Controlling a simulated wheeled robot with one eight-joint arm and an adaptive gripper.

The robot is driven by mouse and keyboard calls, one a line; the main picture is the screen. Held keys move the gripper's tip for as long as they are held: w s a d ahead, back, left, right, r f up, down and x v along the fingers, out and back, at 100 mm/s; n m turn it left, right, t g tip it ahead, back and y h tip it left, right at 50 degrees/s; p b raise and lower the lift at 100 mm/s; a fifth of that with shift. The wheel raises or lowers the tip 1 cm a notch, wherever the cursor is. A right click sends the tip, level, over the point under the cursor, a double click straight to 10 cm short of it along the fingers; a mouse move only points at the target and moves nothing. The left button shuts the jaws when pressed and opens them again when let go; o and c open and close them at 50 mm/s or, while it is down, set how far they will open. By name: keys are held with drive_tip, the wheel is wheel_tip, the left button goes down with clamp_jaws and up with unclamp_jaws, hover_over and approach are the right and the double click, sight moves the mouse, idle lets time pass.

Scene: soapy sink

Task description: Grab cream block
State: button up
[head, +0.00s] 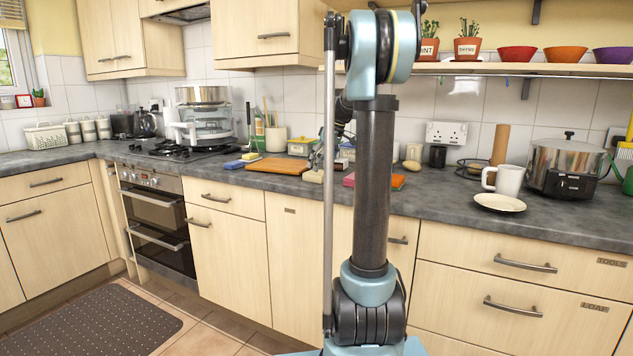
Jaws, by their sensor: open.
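A small cream block (313,176) lies on the grey worktop, just left of my upright arm column. My gripper (317,160) is small and dark in the head view, partly behind my thin arm rod. It appears just above the cream block; I cannot tell whether it touches it. The jaws are open. The right part of the block's surroundings is hidden by my arm.
A white mug (508,180), plate (499,203) and slow cooker (566,166) stand farther right.

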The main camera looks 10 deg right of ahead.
sight(316, 177)
drive_tip(key=shift+x, duration=1.8)
drive_tip(key=shift+s, duration=0.15)
drive_tip(key=c, duration=1.3)
drive_tip(key=shift+r, duration=0.15)
